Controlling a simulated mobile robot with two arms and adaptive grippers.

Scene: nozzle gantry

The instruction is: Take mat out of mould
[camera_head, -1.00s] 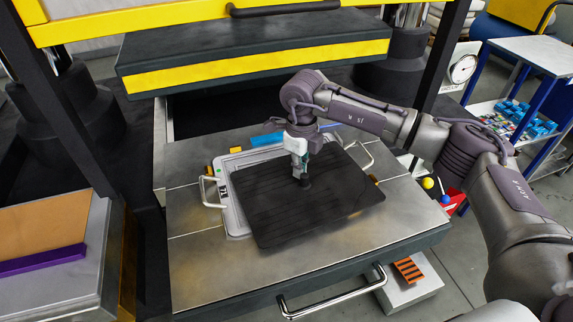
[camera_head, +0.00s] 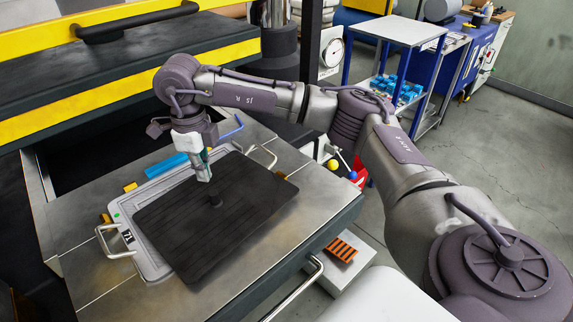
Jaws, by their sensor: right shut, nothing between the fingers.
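The black mat (camera_head: 228,232) lies askew over the light grey mould (camera_head: 150,262), covering most of it and overhanging its right side. My left gripper is out of view.
The mould rests on a metal press table (camera_head: 95,283) with a front bar handle. The yellow-and-black press head (camera_head: 120,75) hangs behind. A blue-legged trolley (camera_head: 402,30) stands at the back right, with open floor beyond.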

